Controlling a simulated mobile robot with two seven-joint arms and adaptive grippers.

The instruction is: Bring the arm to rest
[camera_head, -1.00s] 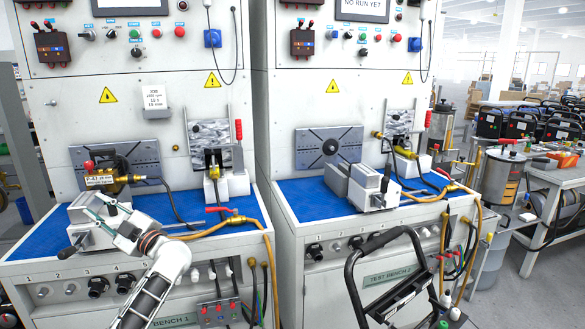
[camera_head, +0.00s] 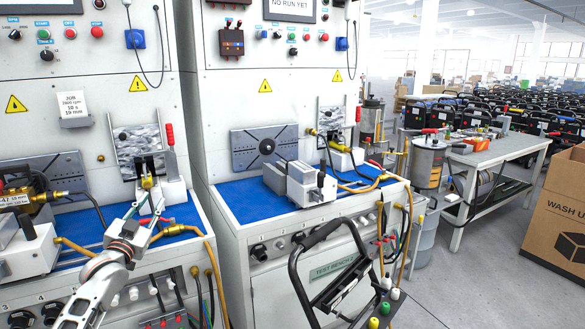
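My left gripper (camera_head: 150,205) reaches in from the lower left, at the end of my pale arm (camera_head: 98,285). It shows in front of the blue top of the left test bench (camera_head: 186,213), beside the yellow hose. Its fingers look spread, and I see nothing held between them. Whether it touches the bench or hose I cannot tell. My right gripper is out of view.
A brass pump (camera_head: 30,198) sits at the left on a grey vise. The right test bench (camera_head: 345,205) carries a grey vise (camera_head: 300,182). A black handle frame (camera_head: 330,240) stands in front. A cardboard box (camera_head: 560,215) stands right; grey floor is clear before it.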

